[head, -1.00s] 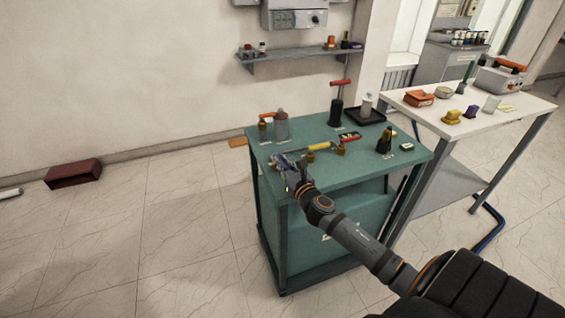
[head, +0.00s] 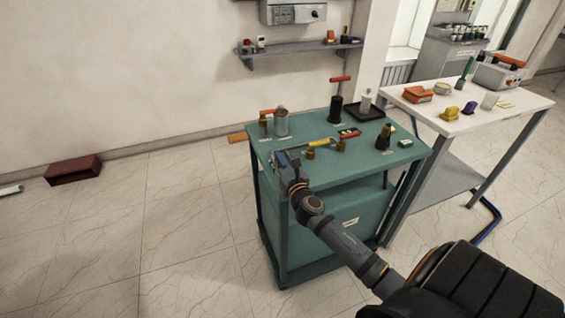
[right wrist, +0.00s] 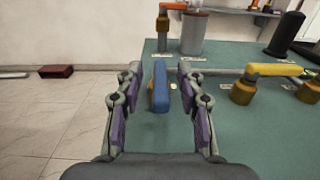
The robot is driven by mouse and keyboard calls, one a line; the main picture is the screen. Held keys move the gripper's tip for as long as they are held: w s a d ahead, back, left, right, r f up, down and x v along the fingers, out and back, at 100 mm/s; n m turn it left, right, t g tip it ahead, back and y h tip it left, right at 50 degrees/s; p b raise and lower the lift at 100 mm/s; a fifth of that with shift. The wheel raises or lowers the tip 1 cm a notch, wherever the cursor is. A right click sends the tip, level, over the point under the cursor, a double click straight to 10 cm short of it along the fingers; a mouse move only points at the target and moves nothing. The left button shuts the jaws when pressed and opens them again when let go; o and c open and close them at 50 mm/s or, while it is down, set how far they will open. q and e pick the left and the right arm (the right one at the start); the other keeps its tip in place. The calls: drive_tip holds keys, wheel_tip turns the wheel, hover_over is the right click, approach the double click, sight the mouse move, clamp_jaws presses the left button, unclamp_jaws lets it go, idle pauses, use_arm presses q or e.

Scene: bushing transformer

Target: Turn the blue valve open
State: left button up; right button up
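The blue valve handle (right wrist: 160,86) stands in the middle of the right wrist view, over the green table top, with its long side pointing away from me. My right gripper (right wrist: 160,70) is open, with one finger on each side of the handle. Gaps show between the handle and both fingers, so I see no contact. In the head view my right gripper (head: 280,160) is over the near left corner of the green table (head: 315,235), where it largely hides the blue valve. My left gripper is not in view.
A yellow-handled valve (right wrist: 272,71) stands close to the right of my gripper. An orange-handled valve (right wrist: 163,27) and a grey cylinder (right wrist: 193,33) stand farther back. A white table (head: 470,118) adjoins on the right.

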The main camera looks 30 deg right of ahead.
drive_tip(key=v, duration=1.2)
